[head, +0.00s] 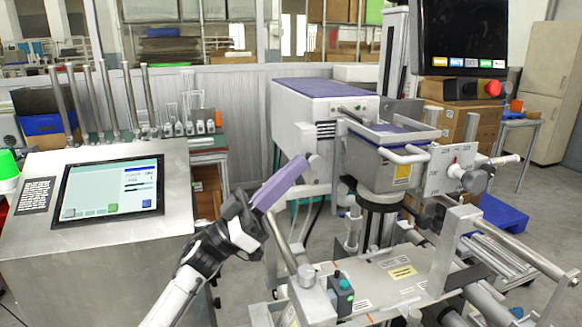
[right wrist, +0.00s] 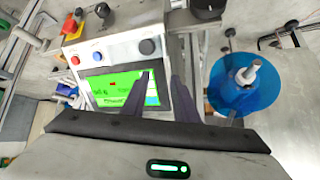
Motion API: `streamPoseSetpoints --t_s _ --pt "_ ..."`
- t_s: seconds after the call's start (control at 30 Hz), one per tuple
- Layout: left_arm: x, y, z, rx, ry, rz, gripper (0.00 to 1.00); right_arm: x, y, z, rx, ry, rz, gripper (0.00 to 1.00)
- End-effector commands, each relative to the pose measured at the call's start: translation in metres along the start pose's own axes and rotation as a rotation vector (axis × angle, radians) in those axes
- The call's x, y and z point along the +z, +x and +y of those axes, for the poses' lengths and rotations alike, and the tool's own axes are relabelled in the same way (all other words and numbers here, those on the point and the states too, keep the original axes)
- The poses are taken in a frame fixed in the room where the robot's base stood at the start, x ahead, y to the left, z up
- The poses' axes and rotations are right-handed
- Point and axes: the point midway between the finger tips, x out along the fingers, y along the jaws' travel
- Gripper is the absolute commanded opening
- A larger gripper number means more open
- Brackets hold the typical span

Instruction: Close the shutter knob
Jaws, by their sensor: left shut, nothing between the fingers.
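A grey round knob (head: 474,181) sits on a pale plate (head: 448,170) with printed marks, on the right side of the machine in the head view. I cannot read a label that names it the shutter knob, nor tell its setting. My left gripper (head: 284,182) has its purple fingers together, with nothing between them. It is in front of the machine, well left of the knob and apart from it. My right gripper (right wrist: 161,76) shows in the right wrist view with its two dark fingers apart and nothing seen between them. The knob is not recognizable there.
A control console (head: 110,227) with a lit screen stands at left. A grey housing (head: 392,165) with white handle bars lies between my left gripper and the knob. A monitor (head: 461,38) hangs above. The right wrist view shows a green screen (right wrist: 118,90) and a blue disc (right wrist: 232,96).

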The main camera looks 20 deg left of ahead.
Motion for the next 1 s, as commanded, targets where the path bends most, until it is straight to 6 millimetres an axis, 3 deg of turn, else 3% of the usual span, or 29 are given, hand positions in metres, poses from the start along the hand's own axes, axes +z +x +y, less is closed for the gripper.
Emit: streamPoseSetpoints --t_s 0.27,0.53,0.6,0.7,1.0 --pt "-0.002 0.001 0.000 -0.001 0.000 -0.005 0.00 -0.003 -0.003 0.000 0.000 0.000 0.002 0.27" --pt "-0.040 0.002 -0.003 0.008 -0.006 -0.006 0.00 -0.026 -0.025 -0.002 0.000 0.000 0.003 0.27" --pt "-0.028 -0.026 -0.003 0.005 -0.009 -0.008 0.00 -0.018 -0.013 -0.002 -0.001 0.000 0.013 0.27" --pt "-0.029 -0.049 -0.003 0.006 -0.008 -0.006 0.00 -0.010 -0.007 -0.001 0.000 0.000 0.007 0.27" --pt "-0.031 -0.096 -0.004 0.008 -0.007 -0.003 0.00 0.001 0.002 0.000 0.000 0.000 0.001 0.27"
